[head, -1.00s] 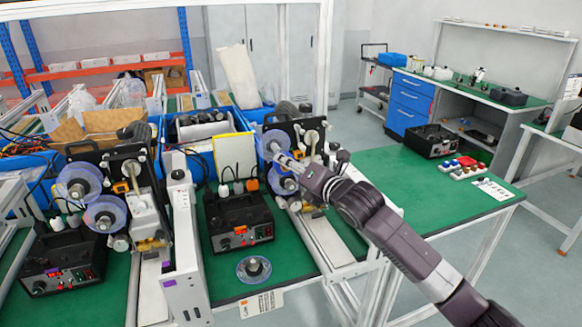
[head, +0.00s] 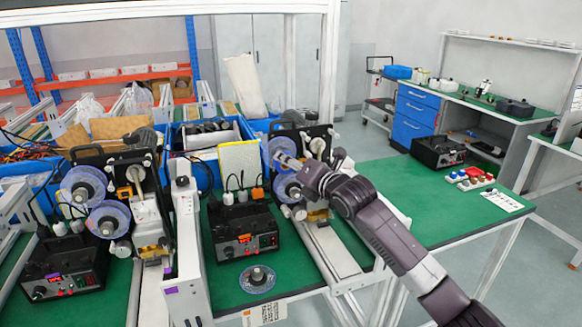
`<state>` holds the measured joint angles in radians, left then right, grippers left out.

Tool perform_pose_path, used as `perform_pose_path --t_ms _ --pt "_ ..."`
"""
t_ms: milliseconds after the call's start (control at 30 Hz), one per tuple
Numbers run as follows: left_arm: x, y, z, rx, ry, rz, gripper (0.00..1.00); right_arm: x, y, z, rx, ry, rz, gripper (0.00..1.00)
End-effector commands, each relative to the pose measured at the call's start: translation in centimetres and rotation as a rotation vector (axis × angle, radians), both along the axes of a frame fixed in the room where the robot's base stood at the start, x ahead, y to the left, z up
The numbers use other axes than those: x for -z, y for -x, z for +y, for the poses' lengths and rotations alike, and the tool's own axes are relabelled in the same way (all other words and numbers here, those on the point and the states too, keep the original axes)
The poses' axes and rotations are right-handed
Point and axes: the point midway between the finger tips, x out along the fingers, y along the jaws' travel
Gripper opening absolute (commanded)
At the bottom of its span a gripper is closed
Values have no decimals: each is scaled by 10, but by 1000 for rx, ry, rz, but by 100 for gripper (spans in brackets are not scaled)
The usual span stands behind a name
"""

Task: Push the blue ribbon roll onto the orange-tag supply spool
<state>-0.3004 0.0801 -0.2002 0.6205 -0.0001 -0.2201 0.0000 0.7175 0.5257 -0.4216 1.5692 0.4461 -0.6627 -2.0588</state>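The right-hand coder (head: 318,142) carries two translucent blue rolls at its front. The upper blue roll (head: 272,147) is partly covered by my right gripper (head: 281,159), whose fingertips are at its face. The lower blue roll (head: 287,187) sits just below, partly behind my wrist. I cannot tell which one is the task's ribbon roll, whether it is on a spindle, or whether the fingers grip it. An orange tag (head: 123,192) shows on the left-hand coder (head: 110,165); no tag is clear on the right-hand one. My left gripper is out of view.
Another blue-rimmed roll (head: 257,279) lies flat on the green bench before a black control box (head: 244,232). The left-hand coder carries two more blue rolls. A white upright housing (head: 186,245) stands between the rows. The right table is mostly clear.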

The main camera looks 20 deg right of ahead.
Motion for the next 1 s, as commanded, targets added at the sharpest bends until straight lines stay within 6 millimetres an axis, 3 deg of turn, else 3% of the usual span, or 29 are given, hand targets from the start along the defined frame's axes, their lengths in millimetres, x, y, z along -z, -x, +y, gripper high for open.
perform_pose_path --t_ms 1000 --pt "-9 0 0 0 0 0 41 -4 0 -3 1 0 -1 20"
